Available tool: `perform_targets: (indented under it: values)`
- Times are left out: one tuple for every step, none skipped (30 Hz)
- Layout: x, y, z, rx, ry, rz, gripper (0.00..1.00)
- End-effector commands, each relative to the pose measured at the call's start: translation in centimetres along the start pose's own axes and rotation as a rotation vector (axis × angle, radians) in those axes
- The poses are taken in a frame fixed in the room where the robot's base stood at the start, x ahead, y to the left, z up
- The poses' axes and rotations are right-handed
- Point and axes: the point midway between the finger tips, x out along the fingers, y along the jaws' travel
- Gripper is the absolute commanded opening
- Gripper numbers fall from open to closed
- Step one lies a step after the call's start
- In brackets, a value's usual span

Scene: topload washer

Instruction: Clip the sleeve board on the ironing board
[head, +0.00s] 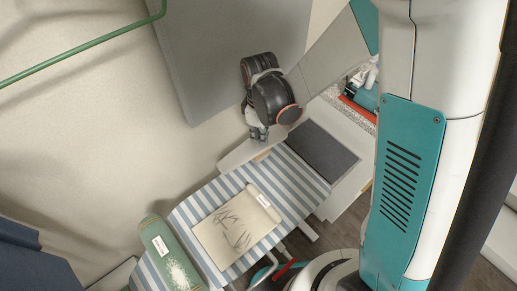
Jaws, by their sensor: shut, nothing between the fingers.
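The ironing board (192,213) has a blue-and-white striped cover and runs from lower left up to the middle of the head view. My gripper (258,136) points down just above the board's far end, shut and empty. A pale narrow piece (236,155) shows beside and partly behind my gripper at that end. I cannot tell whether it is the sleeve board or part of the ironing board. No sleeve board can be made out for certain. My gripper hides part of the board's far end.
A beige sheet with dark plant marks (230,230) and a rolled edge lies on the board. A green roll or cloth (163,255) with a label and white powder lies at the near end. A dark grey pad (320,152) is at right. A green pipe (85,45) crosses upper left.

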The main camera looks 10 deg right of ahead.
Motion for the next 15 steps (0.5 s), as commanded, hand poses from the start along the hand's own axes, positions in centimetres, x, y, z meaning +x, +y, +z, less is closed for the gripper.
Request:
perform_targets:
  values:
    - [-0.4,0.0,0.0,0.000,0.000,0.000,0.00]
    - [-0.6,0.0,0.0,0.000,0.000,0.000,0.00]
    - [-0.8,0.0,0.0,0.000,0.001,0.000,0.00]
    - [-1.0,0.0,0.0,0.000,0.001,0.000,0.00]
    - [-1.2,0.0,0.0,0.000,0.001,0.000,0.00]
    - [-1.4,0.0,0.0,0.000,0.001,0.000,0.00]
    - [-1.6,0.0,0.0,0.000,0.001,0.000,0.00]
    - [-1.8,0.0,0.0,-0.001,0.001,0.000,0.00]
    - [-2.0,0.0,0.0,-0.001,0.001,0.000,0.00]
    - [-2.1,0.0,0.0,-0.001,0.001,0.000,0.00]
    - [-2.3,0.0,-0.1,-0.001,0.001,0.000,0.00]
    - [-2.5,0.0,-0.1,-0.001,0.001,0.000,0.00]
    - [-2.7,0.0,-0.1,-0.001,0.001,0.000,0.00]
    - [-2.9,0.0,-0.1,-0.001,0.001,0.000,0.00]
    - [-3.1,0.0,-0.1,-0.001,0.001,0.000,0.00]
